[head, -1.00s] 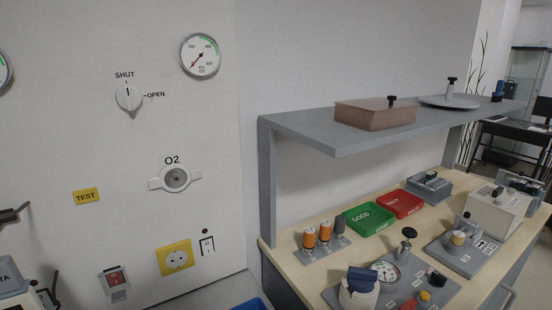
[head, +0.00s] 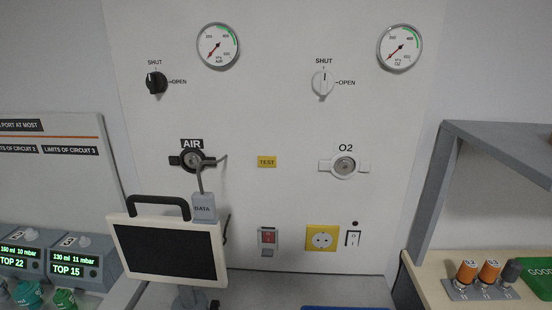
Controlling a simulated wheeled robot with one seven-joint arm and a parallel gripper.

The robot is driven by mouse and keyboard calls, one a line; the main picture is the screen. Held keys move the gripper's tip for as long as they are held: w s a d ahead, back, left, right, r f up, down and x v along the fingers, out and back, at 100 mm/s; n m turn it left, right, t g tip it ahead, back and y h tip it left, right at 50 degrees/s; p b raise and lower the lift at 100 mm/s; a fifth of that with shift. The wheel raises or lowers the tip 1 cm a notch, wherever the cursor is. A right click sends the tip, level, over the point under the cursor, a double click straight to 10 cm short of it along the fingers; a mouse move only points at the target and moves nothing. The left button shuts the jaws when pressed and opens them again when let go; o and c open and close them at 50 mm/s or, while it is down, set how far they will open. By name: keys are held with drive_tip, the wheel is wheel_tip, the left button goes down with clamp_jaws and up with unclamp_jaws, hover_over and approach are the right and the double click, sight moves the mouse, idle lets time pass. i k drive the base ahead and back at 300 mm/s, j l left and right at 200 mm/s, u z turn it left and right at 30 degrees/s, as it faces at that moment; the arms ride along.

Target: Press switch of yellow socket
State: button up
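The yellow socket (head: 322,238) is a square plate with a round recess, low on the white wall panel in the head view. Another switch with a red rocker (head: 268,237) in a grey housing sits to the left of the socket. Nothing covers the socket or either switch. My gripper is not in view.
A monitor (head: 167,248) with a handle stands in front of the panel at left. The yellow TEST label (head: 267,161), O2 outlet (head: 345,166) and AIR outlet (head: 192,160) are above. A grey shelf (head: 500,145) over a workbench (head: 430,270) stands at right.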

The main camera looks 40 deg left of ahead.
sight(353, 244)
drive_tip(key=i+l, duration=0.2)
drive_tip(key=i, duration=0.25)
drive_tip(key=i+l, duration=0.15)
drive_tip(key=i, duration=0.3)
